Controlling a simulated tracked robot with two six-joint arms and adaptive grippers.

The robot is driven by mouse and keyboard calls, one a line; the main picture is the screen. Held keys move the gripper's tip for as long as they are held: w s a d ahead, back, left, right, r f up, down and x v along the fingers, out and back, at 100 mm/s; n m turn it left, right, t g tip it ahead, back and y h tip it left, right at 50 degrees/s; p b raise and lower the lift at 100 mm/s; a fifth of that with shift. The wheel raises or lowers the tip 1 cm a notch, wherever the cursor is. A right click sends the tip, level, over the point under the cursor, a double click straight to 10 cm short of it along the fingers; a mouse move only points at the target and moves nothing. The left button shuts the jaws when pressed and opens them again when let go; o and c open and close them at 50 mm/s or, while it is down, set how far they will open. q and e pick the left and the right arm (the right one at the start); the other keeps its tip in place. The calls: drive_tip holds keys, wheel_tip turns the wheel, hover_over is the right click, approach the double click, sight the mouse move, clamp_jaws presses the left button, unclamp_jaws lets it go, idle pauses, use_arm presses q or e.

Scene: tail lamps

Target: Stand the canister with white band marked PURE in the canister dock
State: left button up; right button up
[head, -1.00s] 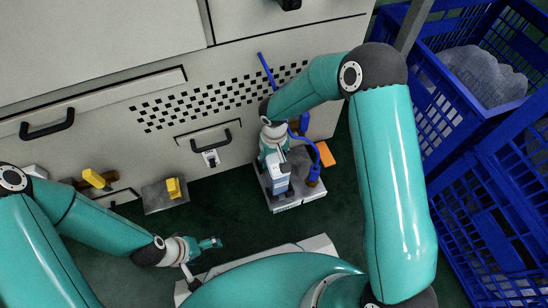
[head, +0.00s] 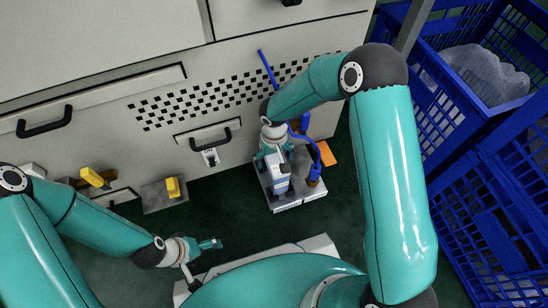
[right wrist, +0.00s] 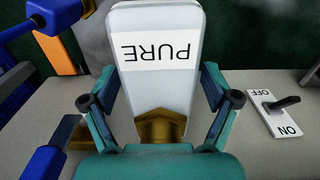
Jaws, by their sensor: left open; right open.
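The canister with the white band marked PURE (right wrist: 158,48) fills the upper middle of the right wrist view, its lettering upside down. A brass-coloured part (right wrist: 160,128) shows at its near end. In the head view the canister (head: 279,178) stands on a grey platform (head: 298,200). My right gripper (right wrist: 160,108) is open, with one finger on each side of the canister and gaps visible; in the head view it (head: 273,158) is at the platform. My left gripper (head: 212,244) is open and empty, low over the floor. I cannot make out the canister dock separately.
Yellow pieces (head: 173,188) sit left by the cabinet (head: 150,75). Blue crates (head: 480,165) stand at right.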

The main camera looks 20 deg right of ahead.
wheel_tip(320, 180, up, 12)
drive_tip(key=shift+f, duration=0.1)
idle(0.5)
drive_tip(key=shift+s, duration=0.1)
